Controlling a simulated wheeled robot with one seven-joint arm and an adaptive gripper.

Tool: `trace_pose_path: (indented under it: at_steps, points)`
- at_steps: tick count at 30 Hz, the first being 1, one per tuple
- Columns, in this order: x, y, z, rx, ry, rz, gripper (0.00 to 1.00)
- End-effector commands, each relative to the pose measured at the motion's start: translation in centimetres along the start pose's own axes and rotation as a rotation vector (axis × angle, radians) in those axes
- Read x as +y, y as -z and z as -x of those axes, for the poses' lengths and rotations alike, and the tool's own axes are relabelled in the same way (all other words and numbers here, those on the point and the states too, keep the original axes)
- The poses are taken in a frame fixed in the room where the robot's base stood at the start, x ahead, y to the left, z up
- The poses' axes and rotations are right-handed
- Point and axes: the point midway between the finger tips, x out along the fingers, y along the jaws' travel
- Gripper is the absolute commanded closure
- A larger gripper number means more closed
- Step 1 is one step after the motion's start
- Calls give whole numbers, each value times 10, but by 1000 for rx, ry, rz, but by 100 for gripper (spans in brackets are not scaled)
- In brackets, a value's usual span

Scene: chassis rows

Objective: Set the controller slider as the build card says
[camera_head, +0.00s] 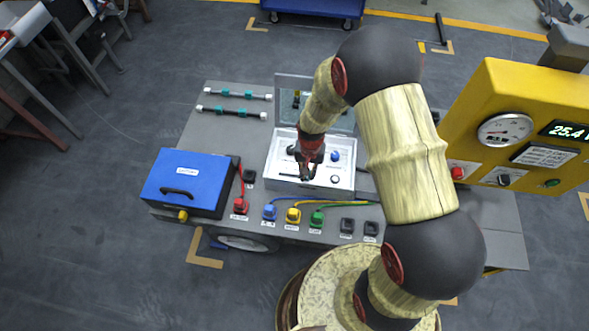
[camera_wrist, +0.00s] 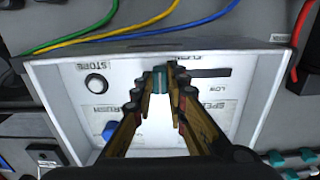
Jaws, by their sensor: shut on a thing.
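The controller is a white box (camera_head: 283,182) on the grey chassis in the head view, and its panel (camera_wrist: 72,118) fills the wrist view. A dark slider slot (camera_wrist: 208,73) runs sideways there, with the word LOW near its right end. My gripper (camera_wrist: 161,80) is shut on a teal slider knob (camera_wrist: 160,84), left of the visible slot; its fingers hide the part of the slot around the knob. In the head view my gripper (camera_head: 306,174) is over the box's front left part, and the knob is hidden. I cannot pick out a readable build card.
A blue battery box (camera_head: 190,170) stands left, coloured connectors (camera_head: 293,215) line the front edge, and a raised clear lid (camera_head: 290,92) stands behind. A yellow gauge cabinet (camera_head: 490,90) rises at right.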

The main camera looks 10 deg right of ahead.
Motion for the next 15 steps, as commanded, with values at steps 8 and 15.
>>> trace_pose_path:
  at_steps: [8,15]
  points:
    - [5,0,0,1,-1,2,100]
    - [5,0,0,0,-1,1,76]
